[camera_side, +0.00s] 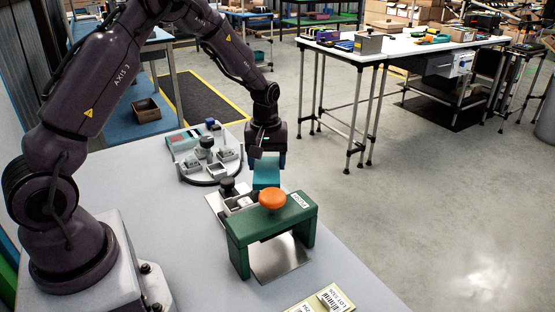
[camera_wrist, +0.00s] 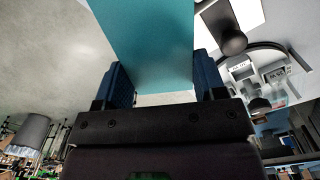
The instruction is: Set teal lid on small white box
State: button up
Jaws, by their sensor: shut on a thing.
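My gripper (camera_side: 267,160) is shut on the teal lid (camera_side: 266,176), which hangs below it behind the green bridge-shaped stand (camera_side: 240,240). In the wrist view the lid (camera_wrist: 150,40) fills the top middle, between the two blue fingers of my gripper (camera_wrist: 163,82). A small white box (camera_side: 241,203) appears on a pale plate just left of the lid. It is partly hidden by the green stand, and I cannot tell its tilt or whether the lid touches it.
An orange knob (camera_side: 272,198) tops the green stand. A black knob (camera_side: 227,186) stands left of the lid. A round tray (camera_side: 205,180) with several grey boxes lies behind. Labelled cards (camera_side: 325,303) lie at the front. The table's left middle is clear.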

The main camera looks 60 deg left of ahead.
aim_at(256, 169)
jog(key=s+m, duration=0.1)
jog(key=m, duration=0.1)
jog(key=s+m, duration=0.1)
jog(key=m, duration=0.1)
jog(key=s+d+m, duration=0.1)
jog(key=m, duration=0.1)
jog(key=shift+s+f+m, duration=0.15)
jog(key=shift+f+m, duration=0.1)
jog(key=shift+m, duration=0.05)
jog(key=shift+s+f+m, duration=0.25)
jog(key=shift+f+m, duration=1.05)
jog(key=shift+f, duration=0.25)
jog(key=shift+s+f+m, duration=0.2)
jog(key=shift+f+m, duration=1.1)
jog(key=shift+f, duration=0.2)
jog(key=shift+f, duration=0.15)
jog(key=o, duration=0.8)
jog(key=c, duration=0.4)
jog(key=shift+o, duration=0.2)
